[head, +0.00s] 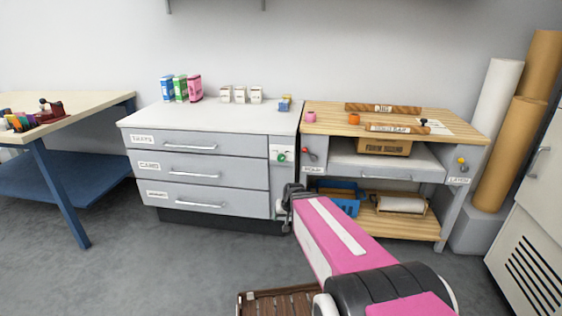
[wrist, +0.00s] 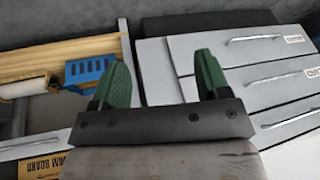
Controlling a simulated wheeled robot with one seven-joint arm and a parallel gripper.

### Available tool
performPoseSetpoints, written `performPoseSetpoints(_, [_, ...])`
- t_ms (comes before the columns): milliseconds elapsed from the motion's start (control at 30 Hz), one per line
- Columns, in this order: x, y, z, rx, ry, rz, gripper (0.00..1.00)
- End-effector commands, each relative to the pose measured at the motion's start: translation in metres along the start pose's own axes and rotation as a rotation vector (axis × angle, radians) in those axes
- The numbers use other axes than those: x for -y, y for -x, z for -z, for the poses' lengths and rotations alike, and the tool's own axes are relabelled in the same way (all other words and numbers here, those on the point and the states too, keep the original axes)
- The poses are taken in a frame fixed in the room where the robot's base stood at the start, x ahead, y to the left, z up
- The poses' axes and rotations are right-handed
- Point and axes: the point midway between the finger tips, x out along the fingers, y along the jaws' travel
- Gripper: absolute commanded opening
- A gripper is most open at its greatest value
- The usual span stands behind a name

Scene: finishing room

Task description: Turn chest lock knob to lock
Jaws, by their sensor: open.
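The grey drawer chest (head: 205,143) stands against the wall in the head view, its three labelled drawers shut. A green round lock knob (head: 281,157) is on the narrow panel at the chest's upper right, below a small label. My gripper (head: 287,196) is in front of the chest's lower right in the head view, below the knob and apart from it. In the wrist view, its two green fingers (wrist: 158,78) are spread with nothing between them. The chest (wrist: 155,60) shows upside down there; I cannot make out the knob.
A wooden-topped bench (head: 440,120) with a red knob (head: 308,153) and a yellow knob (head: 461,161) stands right of the chest. A blue crate (head: 345,197) sits on its lower shelf. A slatted wooden item (head: 275,303) is near my arm. Floor left is clear.

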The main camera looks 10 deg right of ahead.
Motion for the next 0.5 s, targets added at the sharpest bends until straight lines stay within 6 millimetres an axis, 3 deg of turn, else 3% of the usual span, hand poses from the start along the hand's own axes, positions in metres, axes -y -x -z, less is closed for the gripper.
performPoseSetpoints(33, [0.008, -0.01, 0.022, -0.074, -0.021, 0.03, 0.69])
performPoseSetpoints(200, [0.032, -0.025, 0.093, -0.366, -0.128, 0.13, 0.69])
performPoseSetpoints(500, [0.04, -0.02, 0.199, -0.881, -0.4, 0.226, 0.69])
